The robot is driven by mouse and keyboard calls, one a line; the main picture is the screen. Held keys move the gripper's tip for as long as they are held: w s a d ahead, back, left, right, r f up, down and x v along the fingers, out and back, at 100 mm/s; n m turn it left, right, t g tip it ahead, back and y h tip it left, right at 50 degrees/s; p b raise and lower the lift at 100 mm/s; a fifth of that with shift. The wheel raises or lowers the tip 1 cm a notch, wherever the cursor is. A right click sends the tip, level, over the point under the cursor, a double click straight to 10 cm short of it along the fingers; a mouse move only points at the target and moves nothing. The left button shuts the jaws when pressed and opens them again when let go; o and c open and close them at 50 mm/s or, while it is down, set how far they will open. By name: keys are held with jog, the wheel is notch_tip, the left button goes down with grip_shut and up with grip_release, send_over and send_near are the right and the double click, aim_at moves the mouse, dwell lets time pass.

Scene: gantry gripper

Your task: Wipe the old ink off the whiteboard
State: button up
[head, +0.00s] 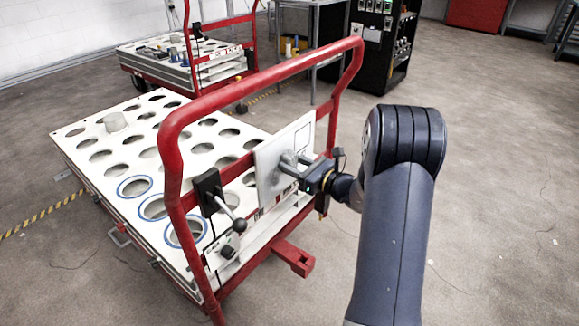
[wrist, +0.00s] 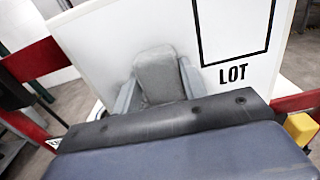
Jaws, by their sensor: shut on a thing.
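The whiteboard (head: 275,145) is a white panel mounted upright on the red handle frame of the near cart. In the wrist view the whiteboard (wrist: 108,40) fills most of the upper picture, with a black printed outline and the word LOT on its right. My gripper (head: 291,167) is shut on a grey block-shaped eraser (wrist: 158,75), gripped between two grey fingers. The eraser is at the board's face; I cannot tell for sure whether it touches. A faint grey smudge shows around the eraser; any ink behind it is hidden.
The cart's red handle frame (head: 262,75) surrounds the board. A lever with a black knob (head: 239,225) juts out to its left. The white deck (head: 80,160) with round holes lies behind. A second cart (head: 185,62) and a black cabinet (head: 375,45) stand farther back. Floor at right is clear.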

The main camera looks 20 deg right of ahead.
jog(key=shift+w+d, duration=0.4)
jog(key=shift+d, duration=0.3)
jog(key=v, duration=0.6)
jog(key=v, duration=0.3)
dwell(0.5)
dwell(0.3)
